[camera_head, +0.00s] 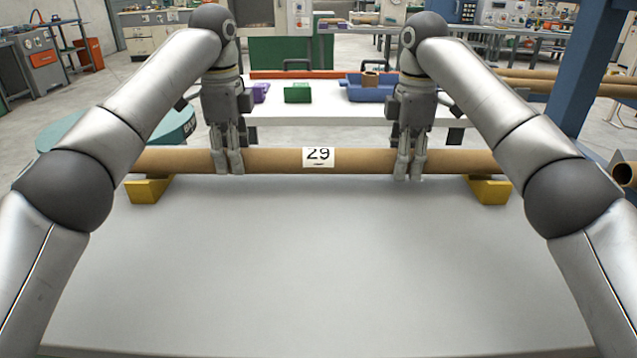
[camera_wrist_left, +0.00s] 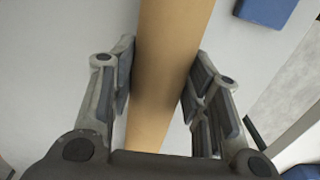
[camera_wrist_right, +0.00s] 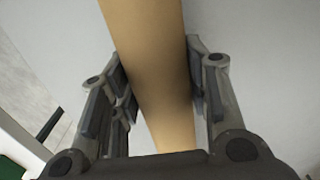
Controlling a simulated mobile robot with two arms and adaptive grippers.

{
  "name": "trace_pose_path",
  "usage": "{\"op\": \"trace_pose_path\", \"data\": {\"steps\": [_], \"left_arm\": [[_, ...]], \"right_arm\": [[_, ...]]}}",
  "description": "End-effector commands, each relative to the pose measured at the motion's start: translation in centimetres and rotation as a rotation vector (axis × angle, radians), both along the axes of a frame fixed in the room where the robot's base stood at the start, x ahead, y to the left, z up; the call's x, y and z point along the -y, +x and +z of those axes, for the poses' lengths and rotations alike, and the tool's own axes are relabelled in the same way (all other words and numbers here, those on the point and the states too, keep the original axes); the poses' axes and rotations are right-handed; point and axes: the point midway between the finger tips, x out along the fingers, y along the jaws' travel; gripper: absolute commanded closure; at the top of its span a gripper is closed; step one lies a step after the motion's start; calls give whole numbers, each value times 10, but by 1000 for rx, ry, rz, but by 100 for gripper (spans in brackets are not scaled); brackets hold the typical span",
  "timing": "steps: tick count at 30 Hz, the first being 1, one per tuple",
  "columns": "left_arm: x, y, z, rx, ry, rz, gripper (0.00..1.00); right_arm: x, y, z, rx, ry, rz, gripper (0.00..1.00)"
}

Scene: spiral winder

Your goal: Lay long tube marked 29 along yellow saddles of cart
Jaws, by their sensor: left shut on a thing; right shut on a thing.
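The long brown tube marked 29 (camera_head: 275,161) lies level across the head view, its label (camera_head: 319,157) facing me. Its ends are over the left yellow saddle (camera_head: 149,189) and the right yellow saddle (camera_head: 490,190) on the grey cart (camera_head: 310,270); I cannot tell whether it rests on them or is just above. My left gripper (camera_head: 228,166) is shut on the tube left of the label. My right gripper (camera_head: 409,168) is shut on it right of the label. The tube also runs between the fingers in the left wrist view (camera_wrist_left: 165,70) and the right wrist view (camera_wrist_right: 150,70).
Behind the cart is a white table (camera_head: 330,110) with a green bin (camera_head: 297,93), a purple bin (camera_head: 260,92) and a blue tray (camera_head: 371,92). More brown tubes (camera_head: 545,85) lie at the right, near a blue post (camera_head: 590,65). The cart's front top is clear.

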Motion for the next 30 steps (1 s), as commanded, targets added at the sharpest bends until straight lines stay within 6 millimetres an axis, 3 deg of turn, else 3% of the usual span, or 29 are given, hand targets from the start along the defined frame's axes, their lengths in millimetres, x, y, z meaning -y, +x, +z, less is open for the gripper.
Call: {"op": "trace_pose_path", "data": {"steps": [6, 7, 12, 23, 30], "left_arm": [[1, 0, -15, 1, -1, -1, 88], [1, 0, -14, 1, -1, -1, 55], [0, 0, -12, 0, -1, -1, 35], [0, 0, -9, 1, 0, 0, 35], [1, -1, 23, 2, 1, 1, 35]], "right_arm": [[-1, 0, -15, 1, 1, 1, 89], [-1, 0, -14, 1, 1, 1, 56], [0, 0, -12, 0, 1, 1, 35], [0, 0, -12, 0, 0, 0, 35], [0, 0, -12, 0, 0, 0, 35]]}}
